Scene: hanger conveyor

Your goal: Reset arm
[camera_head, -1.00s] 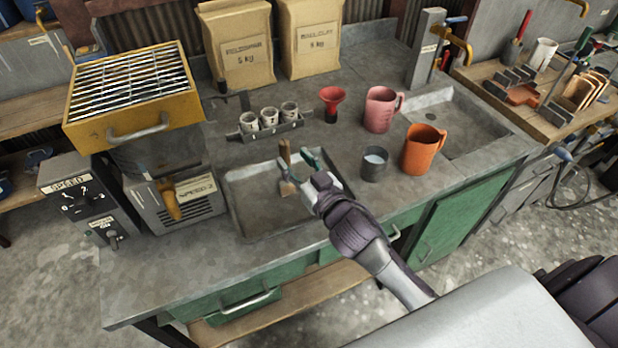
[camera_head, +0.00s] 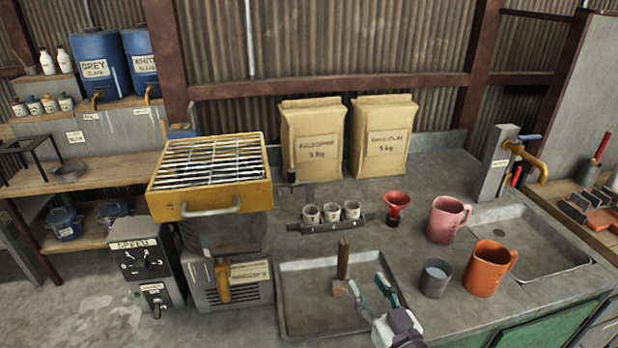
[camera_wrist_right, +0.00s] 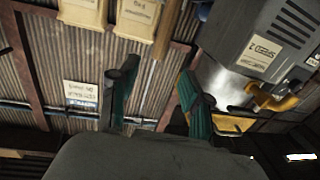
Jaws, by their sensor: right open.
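My right gripper (camera_head: 384,288) is over the right part of the grey metal tray (camera_head: 285,300) in the head view. Its two green-tipped fingers are apart with nothing between them. The fingers also show in the right wrist view (camera_wrist_right: 160,95), open and empty. A wooden-handled tool (camera_head: 343,262) stands upright in the tray, left of the gripper and apart from it. My left gripper is not in view.
A pink mug (camera_head: 446,219), an orange mug (camera_head: 486,270) and a grey cup (camera_head: 434,279) stand right of the gripper. A red funnel (camera_head: 397,203) and a rack of small cups (camera_head: 331,224) are behind the tray. A yellow-framed grate (camera_head: 212,165) stands at left.

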